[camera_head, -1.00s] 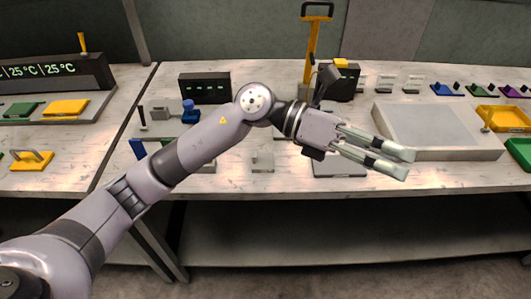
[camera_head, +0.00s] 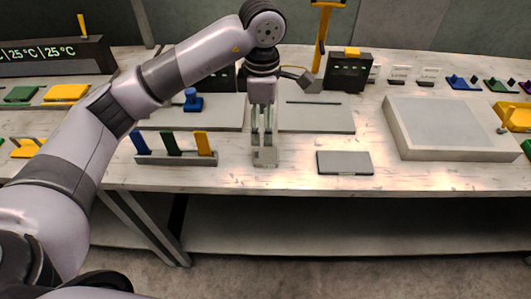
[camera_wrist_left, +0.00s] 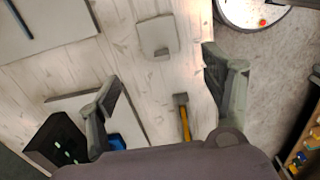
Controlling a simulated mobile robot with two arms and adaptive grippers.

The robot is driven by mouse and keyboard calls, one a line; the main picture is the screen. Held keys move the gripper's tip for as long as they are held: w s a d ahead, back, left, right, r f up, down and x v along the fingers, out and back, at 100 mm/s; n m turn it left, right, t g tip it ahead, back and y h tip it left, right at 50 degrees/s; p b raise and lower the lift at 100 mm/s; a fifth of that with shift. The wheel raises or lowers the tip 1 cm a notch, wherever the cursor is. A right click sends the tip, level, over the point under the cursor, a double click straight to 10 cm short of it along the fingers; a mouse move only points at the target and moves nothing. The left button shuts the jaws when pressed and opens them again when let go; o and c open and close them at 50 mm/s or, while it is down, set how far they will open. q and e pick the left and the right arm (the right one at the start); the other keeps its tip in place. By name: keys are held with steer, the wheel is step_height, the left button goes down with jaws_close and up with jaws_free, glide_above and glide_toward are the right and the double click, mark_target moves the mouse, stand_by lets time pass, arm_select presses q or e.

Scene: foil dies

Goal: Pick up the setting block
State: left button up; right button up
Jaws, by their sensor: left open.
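The small grey block (camera_head: 265,158), which I take to be the setting block, sits near the table's front edge, between the coloured rack and a flat grey plate. It also shows in the left wrist view (camera_wrist_left: 157,33) as a light grey square with a small raised tab. My left gripper (camera_head: 262,143) points down at it, and its fingertips overlap the block's far part in the head view. The fingers are apart with nothing between them. Whether they touch the block cannot be told. In the wrist view the block lies beyond the open fingers (camera_wrist_left: 160,67). My right gripper is not in view.
A rack (camera_head: 176,159) with blue, green and yellow uprights stands close on the left. A flat grey plate (camera_head: 345,162) lies to the right. Two larger plates, left (camera_head: 225,112) and right (camera_head: 317,120), lie behind. A raised grey slab (camera_head: 450,148) is further right.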

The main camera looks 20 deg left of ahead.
arm_select(q)
glide_above(265, 154)
steer(key=f, duration=0.5)
steer(key=shift+s+a+p, duration=0.15)
steer(key=shift+a+p, duration=0.05)
steer(key=shift+p, duration=0.2)
steer(key=f, duration=0.1)
steer(key=f+p, duration=0.1)
steer(key=f, duration=0.1)
steer(key=f+p, duration=0.1)
steer(key=shift+d+f, duration=0.25)
steer(key=shift+f, duration=0.4)
steer(key=shift+c, duration=0.3)
steer(key=c, duration=1.5)
